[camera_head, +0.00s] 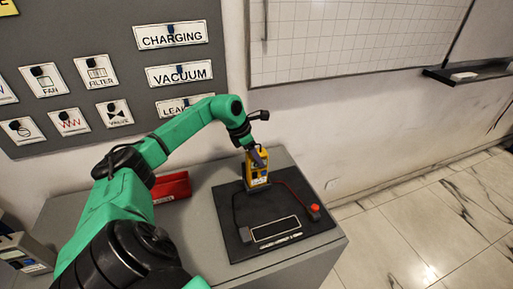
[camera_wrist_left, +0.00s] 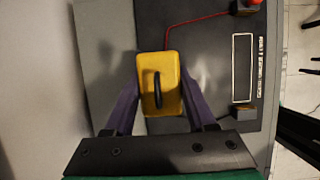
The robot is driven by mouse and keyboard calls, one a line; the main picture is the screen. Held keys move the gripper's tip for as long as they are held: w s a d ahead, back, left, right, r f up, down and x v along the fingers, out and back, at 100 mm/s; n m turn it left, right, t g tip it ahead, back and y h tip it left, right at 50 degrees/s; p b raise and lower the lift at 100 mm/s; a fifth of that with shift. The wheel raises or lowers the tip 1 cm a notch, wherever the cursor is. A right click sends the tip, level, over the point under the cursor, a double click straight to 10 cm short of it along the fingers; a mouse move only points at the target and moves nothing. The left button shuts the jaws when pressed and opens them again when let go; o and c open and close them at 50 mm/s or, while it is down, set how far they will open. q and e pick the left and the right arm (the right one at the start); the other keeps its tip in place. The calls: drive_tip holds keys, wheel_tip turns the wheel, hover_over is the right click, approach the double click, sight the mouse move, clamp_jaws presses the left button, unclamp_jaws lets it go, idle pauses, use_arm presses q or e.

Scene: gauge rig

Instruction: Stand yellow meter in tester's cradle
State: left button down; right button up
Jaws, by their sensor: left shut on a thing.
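The yellow meter (camera_head: 257,173) is upright at the back of the dark tester board (camera_head: 225,222). My left gripper (camera_head: 257,157) is shut on it from above. In the left wrist view, the meter's yellow top (camera_wrist_left: 172,68) with a black loop handle lies between my two fingers. The cradle (camera_head: 258,187) is at the meter's foot and mostly hidden by it. I cannot tell whether the meter's base is resting in it or just above it. My right gripper is in neither view.
The tester carries a pale-framed panel (camera_head: 275,230), a red button (camera_head: 315,208) at right and thin red and black leads. A red tray (camera_head: 172,188) lies behind my left arm on the grey cabinet (camera_head: 195,245). A grey device (camera_head: 25,252) stands at far left.

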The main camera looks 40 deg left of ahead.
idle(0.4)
use_arm(q)
unclamp_jaws()
drive_tip(key=shift+f, duration=0.15)
idle(0.5)
drive_tip(key=shift+s+d+r+p, duration=0.2)
drive_tip(key=shift+d+r+p, duration=0.1)
drive_tip(key=shift+r, duration=0.15)
drive_tip(key=shift+s+d+r+p, duration=0.15)
drive_tip(key=shift+d+r, duration=0.15)
drive_tip(key=shift+r, duration=0.1)
drive_tip(key=shift+s+d+r+p, duration=0.3)
drive_tip(key=shift+s+d+r, duration=0.15)
drive_tip(key=shift+d+r, duration=0.4)
drive_tip(key=shift+s+d+r+p, duration=0.25)
drive_tip(key=shift+s+d+r, duration=0.15)
drive_tip(key=shift+d+r, duration=0.45)
drive_tip(key=shift+a, duration=0.1)
